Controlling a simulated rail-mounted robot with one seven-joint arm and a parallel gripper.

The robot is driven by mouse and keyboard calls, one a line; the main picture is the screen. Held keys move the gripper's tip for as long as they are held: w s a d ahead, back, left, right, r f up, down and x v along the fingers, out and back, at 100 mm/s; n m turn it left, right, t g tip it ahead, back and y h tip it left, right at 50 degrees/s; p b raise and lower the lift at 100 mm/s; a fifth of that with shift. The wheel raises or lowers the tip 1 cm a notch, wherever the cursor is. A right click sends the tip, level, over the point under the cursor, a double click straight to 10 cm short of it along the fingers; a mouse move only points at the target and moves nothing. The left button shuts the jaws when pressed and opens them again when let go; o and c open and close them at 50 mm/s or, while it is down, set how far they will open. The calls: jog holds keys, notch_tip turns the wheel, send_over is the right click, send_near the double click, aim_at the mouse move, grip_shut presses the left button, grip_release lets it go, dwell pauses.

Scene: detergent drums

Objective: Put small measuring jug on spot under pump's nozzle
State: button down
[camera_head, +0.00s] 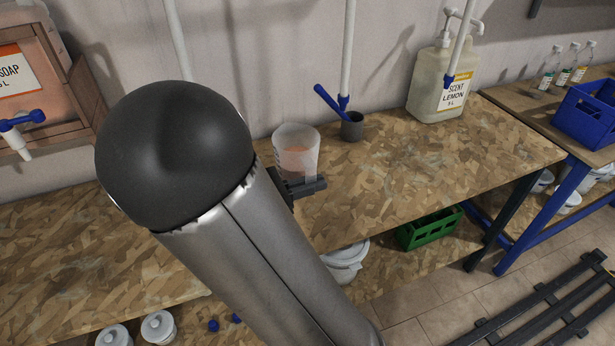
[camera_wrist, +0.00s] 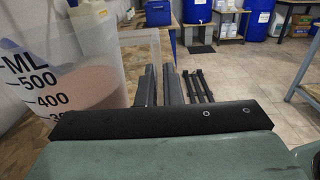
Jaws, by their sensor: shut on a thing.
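The small measuring jug (camera_head: 297,150) is translucent, with pinkish contents. My gripper (camera_head: 303,187) is shut on it beside the bench's back part, partly hidden by my arm. Whether the jug's base touches the bench cannot be told. In the wrist view the jug (camera_wrist: 75,85) shows at the left with its ML scale, and my dark gripper parts (camera_wrist: 158,88) show to its right.
The chipboard bench (camera_head: 430,165) is clear in front of the canister. A blue crate (camera_head: 588,115) and small bottles (camera_head: 562,68) stand on another table at right.

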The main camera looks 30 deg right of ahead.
aim_at(295, 162)
jog(key=w+r+n+t, duration=0.1)
jog(key=t, duration=0.1)
jog(key=w+r+n+t+p, duration=0.1)
jog(key=t, duration=0.1)
jog(key=w+r+n+t+p, duration=0.1)
jog(key=w+n+t, duration=0.1)
jog(key=shift+a+r, duration=0.25)
jog(key=w+a+f+n+t+y+p, duration=0.1)
jog(key=w+a+f+n+t+y, duration=0.2)
jog(key=w+a+n+t+y, duration=0.2)
jog(key=w+a+f+n+t+y+p, duration=0.2)
jog(key=w+a+f+n+t+y, duration=0.2)
jog(key=w+n+t+y, duration=0.3)
jog(key=shift+w+a+t+y, duration=0.3)
jog(key=shift+w+a+t, duration=0.55)
jog(key=shift+w, duration=0.4)
